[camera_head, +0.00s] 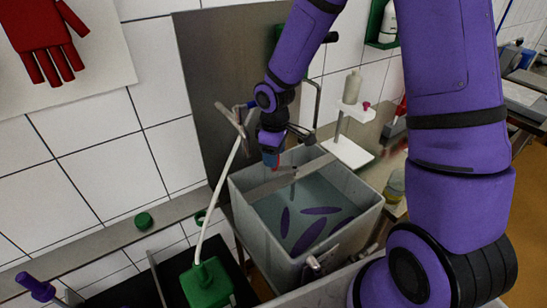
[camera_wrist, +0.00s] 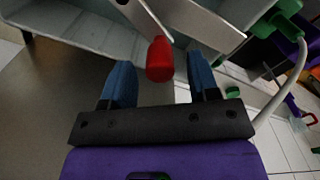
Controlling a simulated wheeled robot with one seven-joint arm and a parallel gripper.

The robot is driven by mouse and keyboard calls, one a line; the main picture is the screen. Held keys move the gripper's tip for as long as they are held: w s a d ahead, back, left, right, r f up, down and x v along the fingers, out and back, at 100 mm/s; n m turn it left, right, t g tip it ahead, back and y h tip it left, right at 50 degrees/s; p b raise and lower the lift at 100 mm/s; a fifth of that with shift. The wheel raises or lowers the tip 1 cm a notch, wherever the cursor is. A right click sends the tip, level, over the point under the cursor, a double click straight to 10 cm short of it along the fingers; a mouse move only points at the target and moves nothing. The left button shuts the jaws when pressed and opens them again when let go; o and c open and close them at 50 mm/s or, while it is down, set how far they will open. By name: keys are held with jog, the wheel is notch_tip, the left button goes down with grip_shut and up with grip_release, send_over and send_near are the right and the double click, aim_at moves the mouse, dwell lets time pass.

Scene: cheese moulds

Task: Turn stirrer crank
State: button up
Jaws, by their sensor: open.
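The crank's red knob (camera_wrist: 160,60) stands on a grey metal arm (camera_wrist: 188,18) in the wrist view. My gripper (camera_wrist: 159,66) is open, with one blue finger on each side of the knob and a gap visible on both sides. A grey bar (camera_head: 300,174) spans the tank. Purple paddles (camera_head: 310,236) lie in the tank below it; my gripper and arm partly hide the crank.
A green box (camera_head: 207,284) with a white hose (camera_head: 220,197) stands left of the tank. A steel panel (camera_head: 212,90) rises behind it. A white stand with a bottle (camera_head: 352,87) is at the back right. A green cap (camera_head: 143,221) sits on the left ledge.

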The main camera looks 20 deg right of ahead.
jog(key=shift+f, duration=0.9)
grip_shut()
jog(key=shift+w+d+m, duration=0.15)
jog(key=shift+w+m, duration=0.25)
jog(key=shift+m, duration=0.5)
grip_release()
